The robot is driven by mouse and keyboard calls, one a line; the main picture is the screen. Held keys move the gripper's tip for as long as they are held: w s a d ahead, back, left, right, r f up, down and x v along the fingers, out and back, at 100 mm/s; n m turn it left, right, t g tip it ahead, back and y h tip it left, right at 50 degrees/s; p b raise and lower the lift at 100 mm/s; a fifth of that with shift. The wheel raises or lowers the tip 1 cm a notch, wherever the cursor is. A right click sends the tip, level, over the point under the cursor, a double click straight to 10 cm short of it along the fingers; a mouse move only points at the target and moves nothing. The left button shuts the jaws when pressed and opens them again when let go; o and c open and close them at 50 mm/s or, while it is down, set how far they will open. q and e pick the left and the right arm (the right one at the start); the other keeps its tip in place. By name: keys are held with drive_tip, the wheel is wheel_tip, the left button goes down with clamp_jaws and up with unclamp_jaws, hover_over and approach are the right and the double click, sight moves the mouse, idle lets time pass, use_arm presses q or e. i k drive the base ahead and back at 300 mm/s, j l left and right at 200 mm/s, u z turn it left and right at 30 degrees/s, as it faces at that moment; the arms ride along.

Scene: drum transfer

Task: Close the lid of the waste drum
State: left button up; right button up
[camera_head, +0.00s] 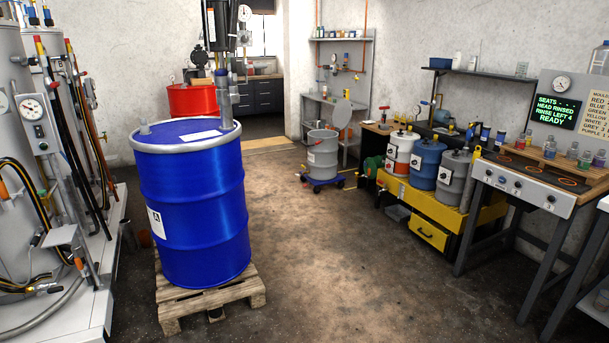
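A small grey drum (323,161) stands upright on a blue wheeled dolly (322,182) in the middle distance, right of centre. A round grey lid (342,115) is tilted up above its right rear side, so the top looks open. I cannot see the inside or read its label, so I cannot tell for sure that this is the waste drum. Neither of my grippers is in view.
A large blue drum (195,215) with a pump on top stands on a wooden pallet (250,288) at the front left. Several small drums sit on a yellow stand (440,205) at the right. The brown floor (330,270) between is clear.

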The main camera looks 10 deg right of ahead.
sight(343, 110)
drive_tip(key=i+l+z, duration=0.25)
drive_tip(key=i, duration=0.35)
drive_tip(key=i+z, duration=0.3)
drive_tip(key=i, duration=5.15)
